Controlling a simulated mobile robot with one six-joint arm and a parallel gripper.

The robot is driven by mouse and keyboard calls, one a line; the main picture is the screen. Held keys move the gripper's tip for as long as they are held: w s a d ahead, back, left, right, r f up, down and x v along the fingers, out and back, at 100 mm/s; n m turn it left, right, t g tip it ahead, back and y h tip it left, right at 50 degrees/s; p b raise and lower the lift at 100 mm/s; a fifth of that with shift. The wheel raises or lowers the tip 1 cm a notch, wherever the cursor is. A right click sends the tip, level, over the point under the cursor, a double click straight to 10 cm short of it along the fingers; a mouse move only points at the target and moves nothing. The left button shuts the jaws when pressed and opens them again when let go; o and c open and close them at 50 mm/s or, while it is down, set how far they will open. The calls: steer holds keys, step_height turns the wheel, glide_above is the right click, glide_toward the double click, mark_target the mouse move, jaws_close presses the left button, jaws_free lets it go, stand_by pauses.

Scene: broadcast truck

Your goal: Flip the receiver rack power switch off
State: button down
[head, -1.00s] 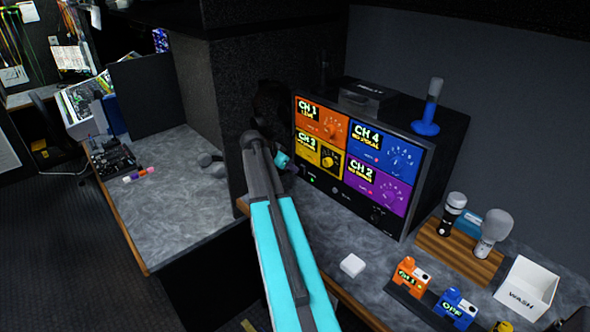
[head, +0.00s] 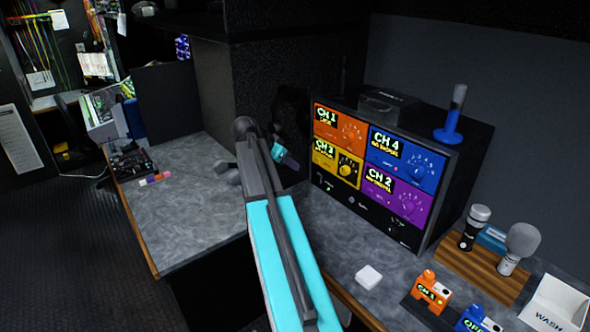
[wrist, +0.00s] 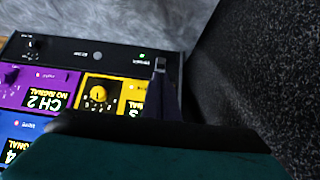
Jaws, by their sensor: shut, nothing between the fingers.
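The receiver rack (head: 440,210) stands on the grey counter, with orange, blue, yellow and purple channel panels. In the wrist view the rack's black lower strip (wrist: 75,52) appears upside down. A small power switch (wrist: 160,65) sits at its right end, beside a lit green light (wrist: 142,54). My gripper (head: 292,163) is shut and empty, just left of the rack's front left edge in the head view. In the wrist view its dark finger (wrist: 164,98) overlaps the strip just below the switch. I cannot tell whether it touches the switch.
A dark partition (head: 255,80) stands close behind and left of my gripper. A white block (head: 368,277), orange and blue packs, a wooden stand (head: 483,268) with two microphones and a white box (head: 560,300) occupy the counter's right part.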

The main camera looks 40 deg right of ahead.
steer(key=shift+a+r, duration=0.1)
stand_by(0.3)
steer(key=w+a+f+n+t+y, duration=0.25)
steer(key=a+f+n, duration=0.55)
steer(key=a+f, duration=1.1)
steer(key=s+a+f+n+g+y, duration=0.15)
steer(key=s+a+f+n, duration=0.25)
steer(key=a+f, duration=0.45)
steer(key=s+a+f+n+y, duration=0.35)
steer(key=a+f, duration=0.25)
steer(key=a, duration=0.6)
steer(key=s+a+f+n+g, duration=0.2)
steer(key=s+a+f+n, duration=0.1)
steer(key=s+a+f, duration=0.55)
steer(key=s+f+g, duration=0.1)
steer(key=s+f, duration=0.3)
steer(key=s, duration=0.3)
steer(key=s+f+g, duration=0.1)
steer(key=s+f, duration=0.3)
steer(key=s, duration=0.3)
steer(key=s+f+g+y, duration=0.1)
steer(key=s+f+g, duration=0.1)
steer(key=s, duration=0.5)
steer(key=shift+s+d+f, duration=0.15)
steer(key=shift+d+f, duration=0.15)
steer(key=shift+f, duration=0.6)
steer(key=shift+d+n, duration=0.1)
steer(key=shift+n, duration=0.15)
